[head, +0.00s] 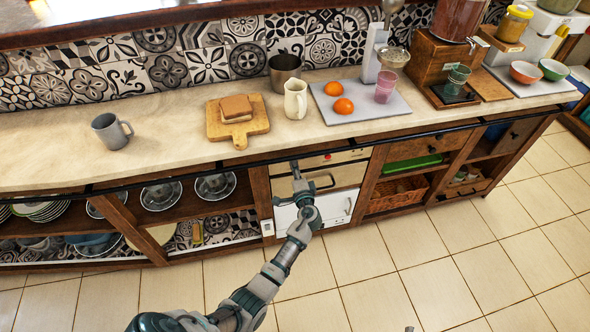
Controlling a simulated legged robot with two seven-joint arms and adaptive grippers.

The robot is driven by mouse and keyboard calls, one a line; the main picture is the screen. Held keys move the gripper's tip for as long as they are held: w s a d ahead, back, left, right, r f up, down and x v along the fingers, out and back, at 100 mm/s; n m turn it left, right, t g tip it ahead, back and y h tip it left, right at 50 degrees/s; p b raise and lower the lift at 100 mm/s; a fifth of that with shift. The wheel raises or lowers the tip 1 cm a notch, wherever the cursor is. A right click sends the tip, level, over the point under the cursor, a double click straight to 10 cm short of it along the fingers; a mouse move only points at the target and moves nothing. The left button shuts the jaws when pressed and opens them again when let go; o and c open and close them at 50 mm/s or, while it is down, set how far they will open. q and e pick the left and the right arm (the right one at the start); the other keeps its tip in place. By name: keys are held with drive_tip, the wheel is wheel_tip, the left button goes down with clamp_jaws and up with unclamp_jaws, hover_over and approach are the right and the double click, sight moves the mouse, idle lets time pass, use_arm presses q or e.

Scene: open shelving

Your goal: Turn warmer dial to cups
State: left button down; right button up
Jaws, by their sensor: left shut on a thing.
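The warmer (345,174) is built into the counter front below the worktop. It has a pale control panel (345,157) on top, with a small red spot (327,156), and a beige drawer front and a white front with a handle below. My left gripper (295,167) reaches up from below to the left end of the panel. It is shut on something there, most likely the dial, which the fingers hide. The dial's setting and any markings are too small or covered to read.
The worktop above holds a grey mug (111,131), a cutting board (255,127) with bread, a white pitcher (295,99) and a tray (377,112) with oranges. A dark rail (440,131) runs along the counter edge. The tiled floor (400,270) is clear.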

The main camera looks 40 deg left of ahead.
use_arm(q)
drive_tip(key=c, duration=1)
unclamp_jaws()
drive_tip(key=shift+w+d+f, duration=0.1)
drive_tip(key=shift+w+d, duration=0.05)
drive_tip(key=shift+d, duration=0.1)
drive_tip(key=shift+o, duration=0.9)
drive_tip(key=shift+f, duration=0.1)
drive_tip(key=v, duration=1.2)
